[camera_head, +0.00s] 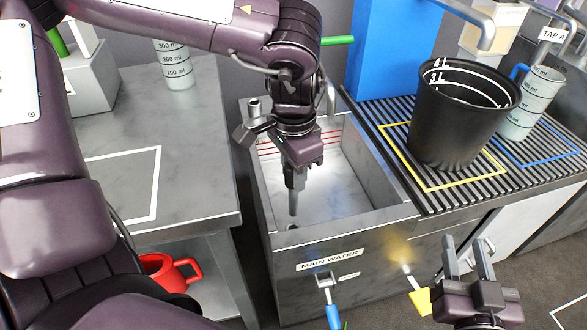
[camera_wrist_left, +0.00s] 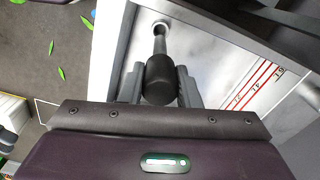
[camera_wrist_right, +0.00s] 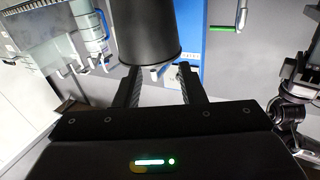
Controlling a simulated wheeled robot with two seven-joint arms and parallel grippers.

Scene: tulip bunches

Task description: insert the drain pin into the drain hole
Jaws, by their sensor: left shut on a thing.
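My left gripper (camera_head: 294,180) is shut on the drain pin (camera_head: 293,203) inside the metal sink, fingers pointing down. In the left wrist view the pin's black head (camera_wrist_left: 160,80) sits between the fingers, and its grey shaft points at the drain hole (camera_wrist_left: 161,27). The drain hole (camera_head: 291,227) lies at the sink's near end, partly hidden by the front wall. In the head view the pin tip looks slightly above the hole, apart from it. My right gripper (camera_head: 482,258) is open and empty, in front of the sink's right side.
The sink (camera_head: 395,217) has raised walls around the pin. A black bucket (camera_head: 455,125) stands on the ribbed rack at right, with a measuring jug (camera_head: 524,110) beside it. The left counter (camera_head: 195,185) is mostly clear. A red mug (camera_head: 165,268) sits below it.

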